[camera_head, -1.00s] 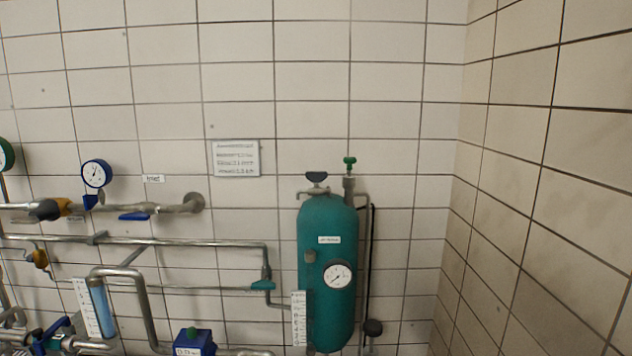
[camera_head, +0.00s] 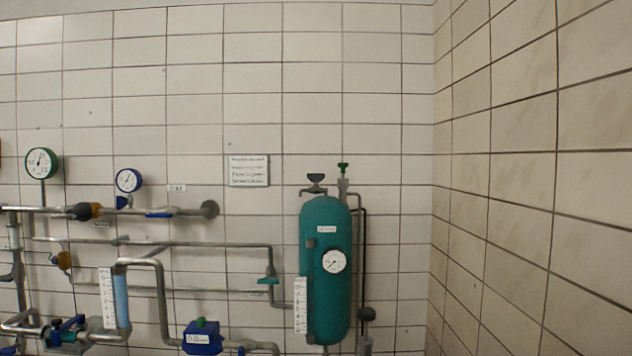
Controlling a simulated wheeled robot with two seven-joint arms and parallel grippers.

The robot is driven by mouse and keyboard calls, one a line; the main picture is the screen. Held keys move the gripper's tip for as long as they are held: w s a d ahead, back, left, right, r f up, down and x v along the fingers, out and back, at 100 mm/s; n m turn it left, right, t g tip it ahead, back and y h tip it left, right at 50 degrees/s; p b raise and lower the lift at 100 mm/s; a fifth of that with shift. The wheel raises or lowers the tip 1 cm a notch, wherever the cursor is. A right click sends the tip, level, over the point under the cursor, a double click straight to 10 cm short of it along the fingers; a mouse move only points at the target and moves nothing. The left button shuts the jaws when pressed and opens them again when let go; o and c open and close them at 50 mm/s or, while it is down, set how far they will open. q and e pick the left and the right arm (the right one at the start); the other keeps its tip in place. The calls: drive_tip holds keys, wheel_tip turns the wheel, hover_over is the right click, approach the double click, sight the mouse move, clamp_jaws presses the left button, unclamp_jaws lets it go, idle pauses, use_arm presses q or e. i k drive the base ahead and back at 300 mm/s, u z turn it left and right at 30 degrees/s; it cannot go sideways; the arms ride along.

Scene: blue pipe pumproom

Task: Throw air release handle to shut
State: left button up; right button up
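A teal upright tank (camera_head: 322,290) stands against the tiled wall, right of the middle. On its top left is a fitting with a dark, flared handle (camera_head: 315,178). On its top right is a thin valve with a small green handle (camera_head: 343,167). A teal lever (camera_head: 268,281) sits on the pipe left of the tank. The labels are too small to read, so I cannot tell which one is the air release handle. Neither of my grippers is in view.
Left of the tank are pipes (camera_head: 190,244), a blue gauge (camera_head: 128,181), a green gauge (camera_head: 41,163), a blue flow tube (camera_head: 121,300) and a blue box (camera_head: 203,338). A tiled side wall (camera_head: 530,200) stands at the right. The wall right of the tank is mostly bare.

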sight(313, 176)
drive_tip(key=z, duration=0.15)
drive_tip(key=k, duration=0.4)
drive_tip(key=u, duration=1)
drive_tip(key=i, duration=1)
drive_tip(key=z, duration=0.05)
